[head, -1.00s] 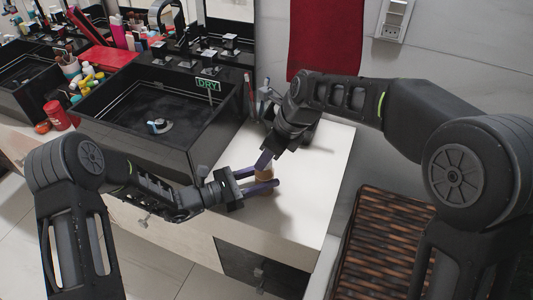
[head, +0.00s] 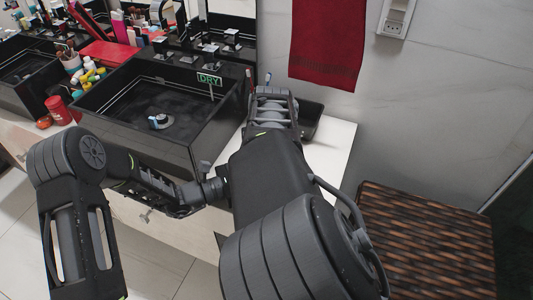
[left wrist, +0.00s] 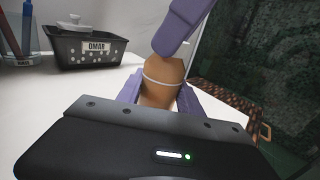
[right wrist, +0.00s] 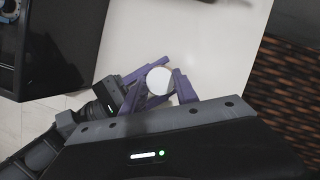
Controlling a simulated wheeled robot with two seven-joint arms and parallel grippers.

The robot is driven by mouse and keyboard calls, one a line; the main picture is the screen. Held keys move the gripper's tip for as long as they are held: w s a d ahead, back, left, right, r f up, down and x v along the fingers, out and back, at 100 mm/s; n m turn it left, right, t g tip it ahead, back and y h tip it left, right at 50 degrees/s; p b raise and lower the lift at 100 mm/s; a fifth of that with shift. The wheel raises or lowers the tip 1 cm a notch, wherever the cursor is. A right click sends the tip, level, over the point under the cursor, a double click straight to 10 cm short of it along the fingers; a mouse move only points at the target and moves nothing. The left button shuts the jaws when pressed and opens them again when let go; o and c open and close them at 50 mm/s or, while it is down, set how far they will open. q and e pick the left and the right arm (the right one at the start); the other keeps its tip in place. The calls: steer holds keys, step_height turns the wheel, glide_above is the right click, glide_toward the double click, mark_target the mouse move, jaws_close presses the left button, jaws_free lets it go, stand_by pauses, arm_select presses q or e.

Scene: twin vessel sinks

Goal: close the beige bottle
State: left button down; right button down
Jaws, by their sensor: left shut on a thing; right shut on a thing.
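The beige bottle (left wrist: 160,92) stands upright between the purple fingers of my left gripper (left wrist: 158,100), which is shut on its body. A pale line rings the bottle, with a beige upper part (left wrist: 166,70), seemingly its lid, above it. A purple finger of my right gripper reaches down to this top and partly covers it. In the right wrist view, a round white top (right wrist: 158,80) lies between the fingers of my right gripper (right wrist: 158,91), which is shut on it. My left gripper comes in from the left there. In the head view, my right arm hides the bottle and both grippers' fingers.
The black sink (head: 140,105) is on the left, and a wicker surface (head: 425,240) is on the right.

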arm_select(q)
steer(key=shift+w+a, duration=0.2)
steer(key=shift+w, duration=0.05)
arm_select(e)
steer(key=shift+d+r+m, duration=0.1)
steer(key=shift+d+m, duration=0.1)
steer(key=shift+m, duration=0.4)
steer(key=shift+w+a+r, duration=0.1)
steer(key=shift+a+r, duration=0.1)
steer(key=shift+r, duration=0.05)
arm_select(q)
steer(key=shift+f, duration=0.1)
arm_select(e)
steer(key=c, duration=1.3)
jaws_free()
arm_select(q)
steer(key=shift+s, duration=0.1)
arm_select(e)
steer(key=o, duration=0.4)
steer(key=shift+a, duration=0.1)
steer(key=shift+c, duration=0.2)
arm_select(q)
steer(key=shift+d, duration=0.1)
arm_select(e)
steer(key=shift+r, duration=0.15)
steer(key=shift+r, duration=2.15)
